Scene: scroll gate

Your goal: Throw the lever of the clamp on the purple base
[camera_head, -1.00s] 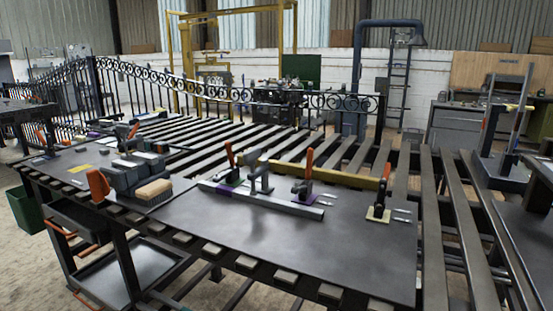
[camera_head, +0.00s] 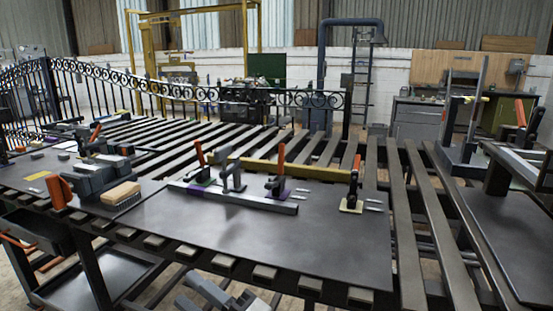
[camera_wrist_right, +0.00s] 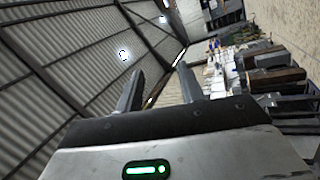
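A third clamp at the right sits on a cream base (camera_head: 351,206). My right gripper (camera_head: 232,292) is low at the bottom edge, in front of the plate, touching no clamp. In the right wrist view its fingers (camera_wrist_right: 160,88) are apart and empty. My left gripper is not in view.
Grey blocks and a brush (camera_head: 118,196) stand at the plate's left. A yellow bar (camera_head: 290,171) lies behind the clamps. Slatted rails (camera_head: 400,200) run beyond the plate. The front middle of the plate is clear.

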